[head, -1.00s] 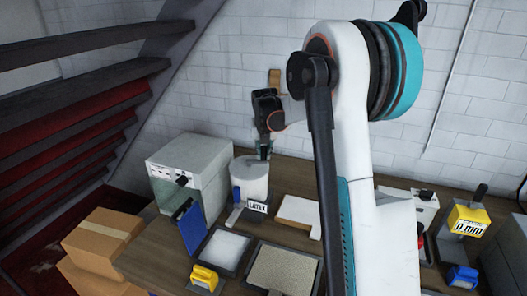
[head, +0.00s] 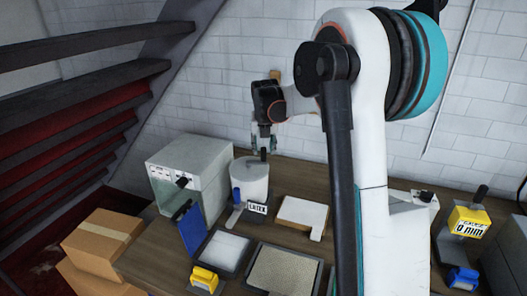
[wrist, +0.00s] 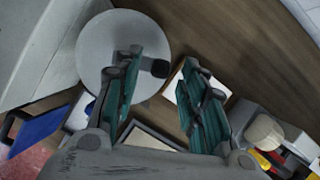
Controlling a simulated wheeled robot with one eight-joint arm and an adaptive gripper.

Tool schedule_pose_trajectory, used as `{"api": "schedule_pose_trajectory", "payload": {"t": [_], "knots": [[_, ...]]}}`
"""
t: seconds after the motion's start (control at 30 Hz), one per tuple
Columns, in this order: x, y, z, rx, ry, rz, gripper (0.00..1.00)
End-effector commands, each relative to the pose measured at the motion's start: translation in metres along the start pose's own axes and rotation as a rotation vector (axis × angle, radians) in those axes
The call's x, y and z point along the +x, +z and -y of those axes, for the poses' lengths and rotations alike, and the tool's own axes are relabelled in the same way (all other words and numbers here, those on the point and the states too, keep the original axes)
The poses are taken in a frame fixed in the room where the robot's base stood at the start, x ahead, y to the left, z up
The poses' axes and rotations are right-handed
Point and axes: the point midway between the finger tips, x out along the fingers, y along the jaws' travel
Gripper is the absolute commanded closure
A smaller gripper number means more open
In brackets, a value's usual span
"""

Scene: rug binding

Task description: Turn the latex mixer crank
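The latex mixer (head: 251,184) is a white cylinder with a "LATEX" label at its base, standing on the bench. A short black crank knob (head: 264,154) stands up near the edge of its top. In the wrist view the mixer's round white top (wrist: 105,45) fills the upper left, with the black knob (wrist: 158,68) near its right edge. My gripper (head: 264,147) points down just above the knob. In the wrist view my gripper (wrist: 160,62) is open, with the knob showing between the two fingertips. I see no contact with it.
A white box-shaped machine (head: 196,165) stands left of the mixer, with a blue panel (head: 192,231) in front. A white slab (head: 301,214) lies right of it. Trays (head: 284,271) lie in front. A yellow gauge (head: 470,219) is far right. Cardboard boxes (head: 103,238) stand at left.

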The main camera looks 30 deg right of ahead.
Motion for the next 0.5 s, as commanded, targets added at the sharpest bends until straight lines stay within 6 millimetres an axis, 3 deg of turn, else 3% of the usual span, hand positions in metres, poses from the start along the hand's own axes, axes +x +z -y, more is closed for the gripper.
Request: {"api": "schedule_pose_trajectory", "payload": {"t": [0.2,0.5], "knots": [[-0.046,0.000,0.000,0.000,0.000,0.000,0.62],[-0.080,0.000,0.000,0.000,0.000,0.000,0.62]]}}
